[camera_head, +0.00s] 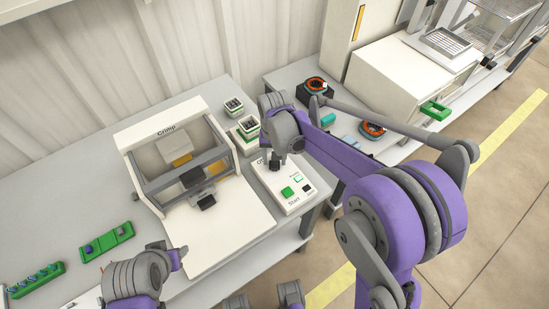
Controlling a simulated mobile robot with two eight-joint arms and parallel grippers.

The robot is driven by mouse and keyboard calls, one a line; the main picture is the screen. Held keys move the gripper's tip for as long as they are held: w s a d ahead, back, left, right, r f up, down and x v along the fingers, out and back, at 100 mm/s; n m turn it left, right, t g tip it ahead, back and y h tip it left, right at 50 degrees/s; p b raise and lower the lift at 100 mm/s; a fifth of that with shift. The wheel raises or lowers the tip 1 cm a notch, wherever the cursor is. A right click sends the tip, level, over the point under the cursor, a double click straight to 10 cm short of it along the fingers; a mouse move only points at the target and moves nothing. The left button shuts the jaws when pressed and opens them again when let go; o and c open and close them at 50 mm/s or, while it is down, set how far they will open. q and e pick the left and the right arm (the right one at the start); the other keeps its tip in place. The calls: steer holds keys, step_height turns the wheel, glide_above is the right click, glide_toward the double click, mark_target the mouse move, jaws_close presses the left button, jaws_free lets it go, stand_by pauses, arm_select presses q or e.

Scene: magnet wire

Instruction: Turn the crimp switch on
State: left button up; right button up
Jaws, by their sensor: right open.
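The white crimp control box (292,204) sits at the right end of the grey table. It carries a green Start button (288,191), a small lit indicator (298,179) and a small black button (307,188). My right gripper (275,162) points down over the far left part of the box, by a partly covered label. It is open. It hides the switch there, so I cannot tell the switch's position or whether the fingers touch it. My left gripper (176,259) is at the lower left, in front of the crimp machine; its fingers are not clear.
The white crimp machine (182,135) stands left of the control box. Small green-and-white parts (246,127) lie behind the box. Green trays (105,242) are at the table's left. A second table (290,75) with orange-ringed devices (315,86) stands beyond my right arm.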

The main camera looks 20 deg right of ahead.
step_height(320, 180, up, 10)
steer(key=p, duration=0.1)
steer(key=shift+r, duration=0.25)
steer(key=shift+s, duration=0.1)
stand_by(0.3)
steer(key=s+d+r+n+t+p, duration=0.1)
steer(key=s+d+t+p, duration=0.1)
steer(key=s, duration=0.8)
steer(key=s+d+r+n+t+p, duration=0.1)
steer(key=s+d+n+t+p, duration=0.1)
steer(key=s, duration=0.8)
steer(key=shift+s+d+t+p, duration=0.4)
steer(key=shift+t+p, duration=0.3)
steer(key=shift+p, duration=0.3)
